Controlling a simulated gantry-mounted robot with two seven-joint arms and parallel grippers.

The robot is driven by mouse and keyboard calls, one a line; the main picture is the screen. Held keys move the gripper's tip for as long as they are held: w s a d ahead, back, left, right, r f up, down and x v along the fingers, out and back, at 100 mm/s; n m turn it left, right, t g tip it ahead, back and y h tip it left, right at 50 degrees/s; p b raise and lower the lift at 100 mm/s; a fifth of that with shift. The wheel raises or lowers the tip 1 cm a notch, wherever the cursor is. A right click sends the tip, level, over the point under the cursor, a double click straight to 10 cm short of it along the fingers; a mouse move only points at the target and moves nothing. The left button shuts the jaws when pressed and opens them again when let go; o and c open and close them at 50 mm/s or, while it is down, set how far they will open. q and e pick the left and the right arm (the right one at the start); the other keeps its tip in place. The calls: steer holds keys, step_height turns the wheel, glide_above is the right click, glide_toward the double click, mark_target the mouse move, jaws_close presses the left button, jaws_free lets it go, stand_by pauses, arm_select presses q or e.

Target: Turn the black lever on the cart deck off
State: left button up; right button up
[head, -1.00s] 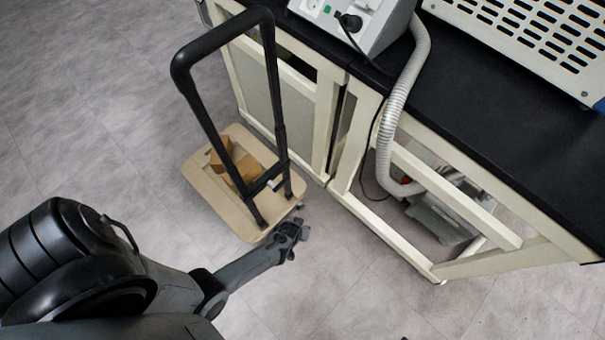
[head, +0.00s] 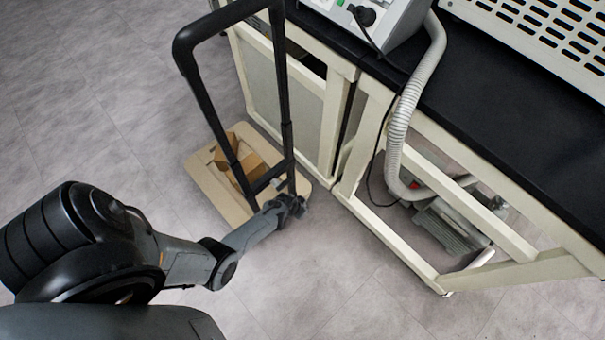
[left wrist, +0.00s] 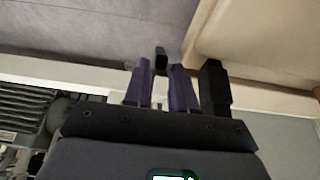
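The beige cart deck (head: 215,190) stands on the floor left of centre in the head view, with a tall black handle frame (head: 195,85) rising from it. My left gripper (head: 297,203) is at the deck's near right corner, close to the foot of the handle. In the left wrist view its two purple-tinted fingers (left wrist: 161,72) stand apart with a gap between them. A small dark piece (left wrist: 161,58) shows just beyond the fingertips, in line with the gap; it may be the black lever. I cannot tell whether the fingers touch it. My right gripper is out of view.
Brown boxes (head: 247,162) lie on the deck. A cream-framed bench (head: 385,225) with a black top (head: 480,110) stands close at the right. A grey ribbed hose (head: 400,125) runs down to a pump (head: 445,228). The floor on the left is clear.

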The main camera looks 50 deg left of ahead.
arm_select(q)
steer(key=shift+w+f+b, duration=0.3)
steer(key=shift+f+b, duration=0.1)
steer(key=shift+f, duration=0.25)
jaws_close()
